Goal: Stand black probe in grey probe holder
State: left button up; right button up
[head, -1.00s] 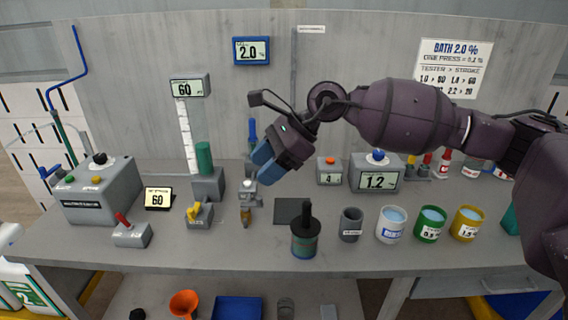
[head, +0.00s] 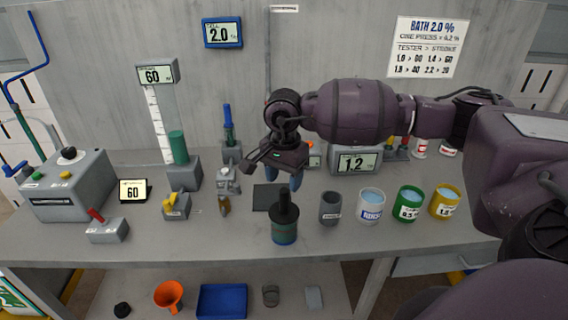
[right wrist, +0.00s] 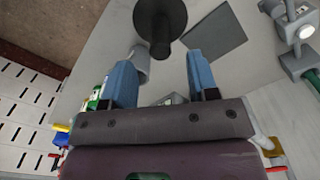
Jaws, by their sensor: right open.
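In the right wrist view the probe (right wrist: 160,18) shows dark and round beyond my fingertips. The grey probe holder (head: 331,208) is an upright grey cup just right of it, and looks empty. It also shows in the right wrist view (right wrist: 138,62), partly hidden by a blue finger. My right gripper (head: 283,177) is open and empty, fingers pointing down, above and behind the probe. My left gripper is not in view.
A white cup (head: 370,207), a green cup (head: 408,203) and a yellow cup (head: 444,202) stand right of the holder. A dark flat pad (head: 266,196) lies behind the probe.

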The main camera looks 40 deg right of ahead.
aim_at(284, 189)
jog(key=shift+f, duration=3.15)
grip_shut()
jog(key=shift+r, duration=0.1)
jog(key=shift+r+p, duration=0.6)
jog(key=shift+r, duration=0.5)
jog(key=shift+r+p, duration=0.55)
jog(key=shift+r, duration=0.8)
jog(key=shift+r, duration=0.1)
